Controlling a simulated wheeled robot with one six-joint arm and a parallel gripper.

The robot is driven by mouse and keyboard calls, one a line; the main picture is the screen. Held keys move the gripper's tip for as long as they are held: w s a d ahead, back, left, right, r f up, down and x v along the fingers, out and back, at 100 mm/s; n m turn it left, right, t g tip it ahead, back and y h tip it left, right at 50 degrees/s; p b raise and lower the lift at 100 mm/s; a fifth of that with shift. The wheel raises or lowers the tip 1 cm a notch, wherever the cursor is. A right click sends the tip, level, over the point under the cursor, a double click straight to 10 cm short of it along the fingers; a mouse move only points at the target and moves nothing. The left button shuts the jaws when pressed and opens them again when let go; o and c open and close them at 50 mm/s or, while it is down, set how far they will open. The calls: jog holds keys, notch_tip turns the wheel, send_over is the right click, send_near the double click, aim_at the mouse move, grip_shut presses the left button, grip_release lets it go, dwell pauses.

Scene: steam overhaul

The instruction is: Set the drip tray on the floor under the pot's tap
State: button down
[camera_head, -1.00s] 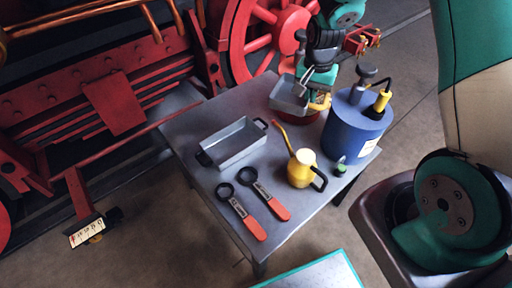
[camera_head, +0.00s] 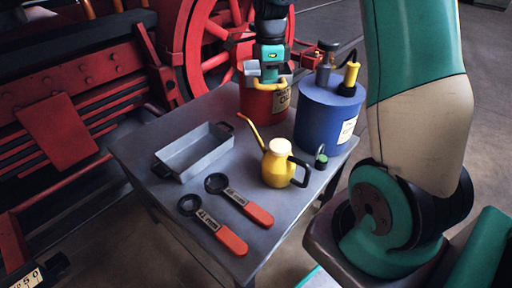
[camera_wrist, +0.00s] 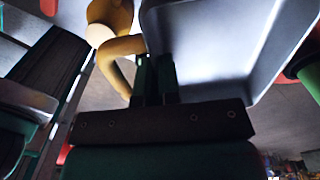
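A small grey open tray (camera_head: 251,69) is at my gripper (camera_head: 268,73), in front of or above the red can at the back of the table. My gripper and wrist hide most of this tray. In the wrist view the tray (camera_wrist: 235,35) fills the upper right, and the closed fingers (camera_wrist: 155,78) are at its near left wall, apparently pinching it. A blue drum-shaped pot (camera_head: 326,118) stands on the table's right side, with a small green-handled tap (camera_head: 321,159) low at its front. The floor beneath the tap is mostly hidden by the table and my arm.
The grey table (camera_head: 140,158) holds a second grey tray with black handles (camera_head: 200,150), a yellow oil can (camera_head: 278,165), two red-handled spanners (camera_head: 232,238) and a red can (camera_head: 283,102). Red locomotive wheels (camera_head: 205,45) stand behind.

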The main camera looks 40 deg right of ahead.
notch_tip(320, 180, down, 23)
jog(key=b, duration=0.7)
jog(key=shift+r, duration=0.25)
jog(key=c, duration=1.8)
grip_release()
jog(key=shift+f, duration=0.2)
jog(key=o, duration=0.5)
jog(key=shift+c, duration=0.2)
jog(key=shift+r, duration=0.15)
